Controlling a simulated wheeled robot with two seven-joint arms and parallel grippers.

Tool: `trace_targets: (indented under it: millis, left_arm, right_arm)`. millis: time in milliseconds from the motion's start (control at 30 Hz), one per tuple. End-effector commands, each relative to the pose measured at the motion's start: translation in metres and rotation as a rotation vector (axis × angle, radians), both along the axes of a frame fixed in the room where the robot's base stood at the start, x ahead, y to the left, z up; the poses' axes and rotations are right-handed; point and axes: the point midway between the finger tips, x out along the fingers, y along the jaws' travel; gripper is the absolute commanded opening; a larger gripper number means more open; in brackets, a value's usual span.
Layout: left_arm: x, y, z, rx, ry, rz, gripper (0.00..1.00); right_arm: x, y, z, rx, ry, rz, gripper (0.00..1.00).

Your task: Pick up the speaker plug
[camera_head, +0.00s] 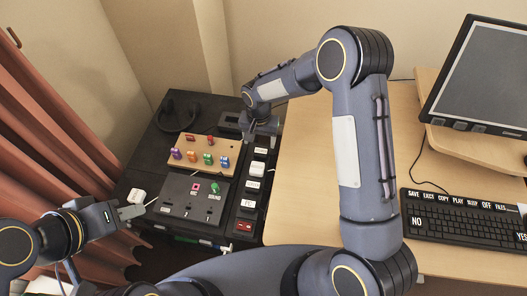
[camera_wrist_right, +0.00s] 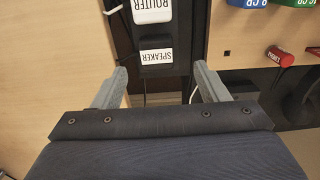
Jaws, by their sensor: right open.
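The speaker plug (camera_wrist_right: 156,57) is a black block with a white SPEAKER label, upside down in the right wrist view. It sits on a dark power strip. My right gripper (camera_wrist_right: 161,80) is open, with one grey finger on either side of the plug's line and clear gaps to both.
A white router plug (camera_wrist_right: 152,10) is beside the speaker plug. A wooden board with coloured plugs (camera_head: 203,152) and a grey socket panel (camera_head: 175,205) lie left of the strip. The wooden desk (camera_head: 300,185) is at the right, with a keyboard (camera_head: 465,230) and monitor (camera_head: 485,75).

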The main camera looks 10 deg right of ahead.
Motion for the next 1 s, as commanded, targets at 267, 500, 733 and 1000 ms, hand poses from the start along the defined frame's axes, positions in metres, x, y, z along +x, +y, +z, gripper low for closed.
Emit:
trace_targets:
  millis: [267, 500, 733, 1000]
  left_arm:
    - [0.000, 0.000, -0.015, 0.000, 0.000, 0.000, 0.36]
    - [0.000, 0.000, -0.028, 0.000, 0.000, 0.000, 0.36]
    - [0.000, 0.000, -0.026, 0.000, 0.000, 0.000, 0.36]
    - [0.000, 0.000, -0.026, 0.000, 0.000, 0.000, 0.36]
  right_arm:
    - [-0.002, -0.003, -0.032, 0.002, 0.004, -0.001, 0.67]
    - [-0.002, -0.005, -0.062, 0.001, 0.002, 0.000, 0.67]
    - [-0.002, -0.005, -0.060, 0.002, 0.001, 0.000, 0.65]
    - [-0.002, -0.005, -0.060, 0.002, 0.001, 0.000, 0.29]
